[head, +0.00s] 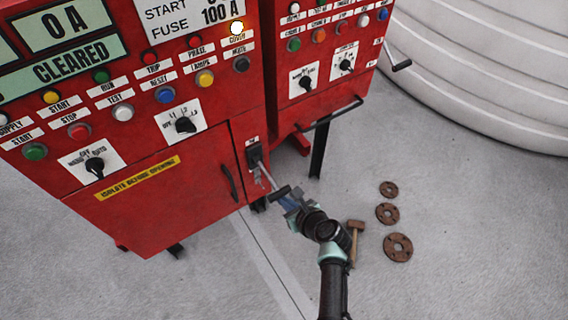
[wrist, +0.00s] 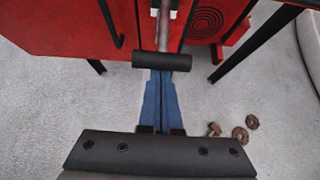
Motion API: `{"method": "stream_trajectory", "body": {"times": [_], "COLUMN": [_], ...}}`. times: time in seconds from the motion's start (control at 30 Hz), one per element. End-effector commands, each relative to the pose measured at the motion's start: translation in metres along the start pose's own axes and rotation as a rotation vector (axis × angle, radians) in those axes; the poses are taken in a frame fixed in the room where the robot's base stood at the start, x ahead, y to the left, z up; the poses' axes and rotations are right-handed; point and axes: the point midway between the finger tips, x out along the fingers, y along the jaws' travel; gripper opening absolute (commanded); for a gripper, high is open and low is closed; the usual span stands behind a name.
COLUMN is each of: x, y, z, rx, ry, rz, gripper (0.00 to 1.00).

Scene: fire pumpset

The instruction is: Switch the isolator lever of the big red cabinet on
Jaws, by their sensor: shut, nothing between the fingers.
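The big red cabinet (head: 215,165) stands at the left in the head view, and its front also fills the top of the wrist view (wrist: 60,30). Its isolator lever (head: 265,174) is a metal rod with a black crossbar handle, slanting down and outward from a black mount at the cabinet's lower right. In the wrist view the lever (wrist: 163,30) comes down to its crossbar at the top middle. My gripper (head: 287,199) is shut and empty, its blue fingers (wrist: 160,78) close to the crossbar. The crossbar hides the fingertips; I cannot tell whether they touch.
A smaller red cabinet (head: 322,75) with its own lever (head: 397,66) stands to the right. A large white ribbed tank (head: 490,75) is at the upper right. The grey floor in front is mostly clear.

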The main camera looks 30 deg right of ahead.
Motion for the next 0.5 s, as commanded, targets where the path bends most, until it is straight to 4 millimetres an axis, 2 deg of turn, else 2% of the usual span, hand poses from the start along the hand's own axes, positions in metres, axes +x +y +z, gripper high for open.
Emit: {"method": "stream_trajectory", "body": {"times": [0.03, 0.5], "x": [-0.009, -0.030], "y": [-0.001, -0.001], "z": [0.018, 0.046], "rx": [-0.003, -0.003], "ry": [0.015, 0.270], "rz": [-0.002, -0.001], "gripper": [0.00, 0.00]}}
